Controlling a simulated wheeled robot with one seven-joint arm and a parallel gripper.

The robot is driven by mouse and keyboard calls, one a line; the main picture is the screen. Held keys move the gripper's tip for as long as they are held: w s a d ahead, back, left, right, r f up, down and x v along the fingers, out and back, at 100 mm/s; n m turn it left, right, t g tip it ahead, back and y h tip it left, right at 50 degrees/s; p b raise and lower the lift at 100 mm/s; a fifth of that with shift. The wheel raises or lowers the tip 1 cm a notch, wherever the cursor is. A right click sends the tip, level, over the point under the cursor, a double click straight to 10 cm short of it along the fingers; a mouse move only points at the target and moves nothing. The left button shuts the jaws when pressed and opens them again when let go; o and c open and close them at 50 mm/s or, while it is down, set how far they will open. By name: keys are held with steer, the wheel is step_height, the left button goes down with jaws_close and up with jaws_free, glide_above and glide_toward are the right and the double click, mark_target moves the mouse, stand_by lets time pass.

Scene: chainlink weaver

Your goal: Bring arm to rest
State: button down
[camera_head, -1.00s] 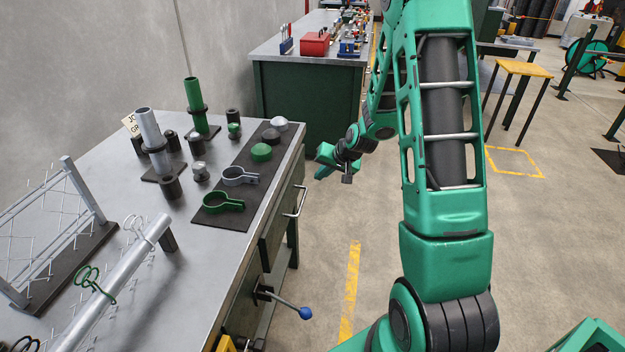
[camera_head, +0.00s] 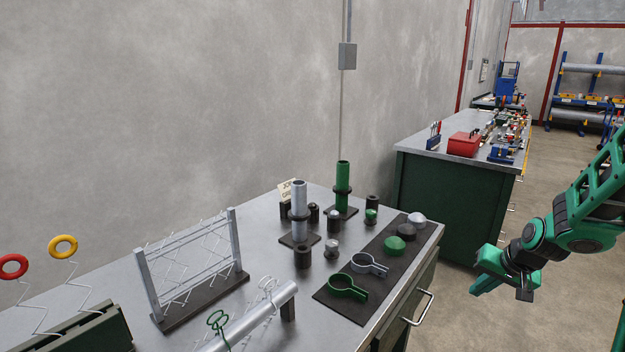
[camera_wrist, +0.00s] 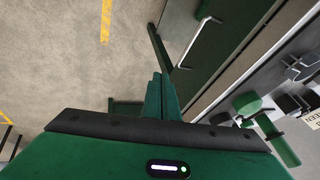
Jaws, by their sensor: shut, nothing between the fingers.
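My gripper (camera_head: 478,286) is at the right of the head view, in the air beyond the right edge of the workbench (camera_head: 235,208). It is green and touches nothing there. In the wrist view my gripper (camera_wrist: 160,76) shows its fingers together with nothing between them, over the floor beside the bench. The bench's drawer handle (camera_wrist: 205,24) is at the upper middle of that view.
On the bench are a dark mat (camera_head: 327,296) with clamps and caps, a green post (camera_head: 343,180), a grey post (camera_head: 299,205) and a mesh frame (camera_head: 143,280). A drawer handle (camera_head: 424,308) juts from the bench side. A second bench (camera_head: 410,152) stands behind.

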steer(key=s+a+r+g, duration=0.1)
steer(key=s+r, duration=0.4)
steer(key=s, duration=1)
steer(key=s+a+r+g, duration=0.2)
steer(key=s+r+g, duration=0.2)
steer(key=s, duration=1.1)
steer(key=shift+s+r+g, duration=0.3)
steer(key=shift+s+r, duration=0.1)
steer(key=shift+r, duration=0.15)
steer(key=shift+a, duration=0.1)
